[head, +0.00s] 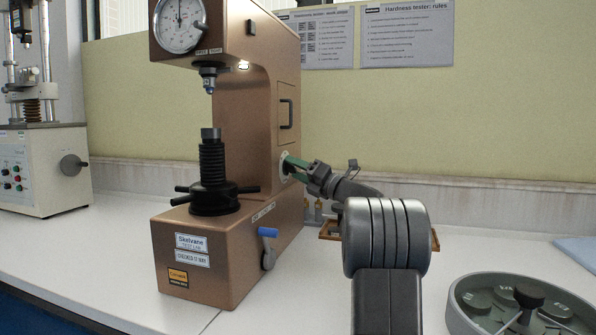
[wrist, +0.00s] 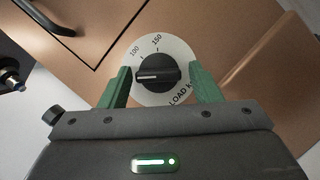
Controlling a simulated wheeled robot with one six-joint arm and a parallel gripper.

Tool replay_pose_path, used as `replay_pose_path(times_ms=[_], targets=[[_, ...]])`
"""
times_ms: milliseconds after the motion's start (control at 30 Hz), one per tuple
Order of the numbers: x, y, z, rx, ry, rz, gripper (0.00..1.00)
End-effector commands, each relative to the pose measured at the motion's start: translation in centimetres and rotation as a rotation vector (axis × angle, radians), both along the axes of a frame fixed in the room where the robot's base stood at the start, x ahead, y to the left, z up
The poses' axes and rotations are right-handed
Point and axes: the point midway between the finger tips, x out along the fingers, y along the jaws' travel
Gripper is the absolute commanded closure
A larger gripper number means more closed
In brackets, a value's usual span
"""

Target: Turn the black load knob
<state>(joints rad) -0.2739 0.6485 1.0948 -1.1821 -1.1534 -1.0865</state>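The black load knob (wrist: 157,75) sits on a round white dial (wrist: 172,45) on the copper tester's side in the wrist view. Its white mark points left; 100 and 150 are printed above it and "LOAD" at lower right. My gripper (wrist: 159,72) is open, with one green finger on each side of the knob and a narrow gap showing at each side. In the head view my gripper (head: 290,164) reaches the right side of the copper hardness tester (head: 240,120). The knob is too small and covered to make out there.
The tester's blue-handled lever (head: 268,232) sticks out low on its right side. A round grey tray with weights (head: 470,300) stands at front right. Another tester (head: 55,170) stands at far left. A door handle (wrist: 50,18) is near the dial.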

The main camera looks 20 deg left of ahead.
Motion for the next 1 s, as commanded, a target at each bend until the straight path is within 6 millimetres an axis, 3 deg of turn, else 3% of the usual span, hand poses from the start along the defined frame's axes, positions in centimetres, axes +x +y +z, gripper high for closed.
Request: replay_pose_path(times_ms=[333, 467, 1000], targets=[[0.0, -0.2, 0.1, 0.002, 0.0, -0.001, 0.35], [-0.2, -1.2, -0.1, 0.002, 0.001, -0.002, 0.35], [-2.6, -11.5, -3.1, 0.002, 0.001, -0.002, 0.35]])
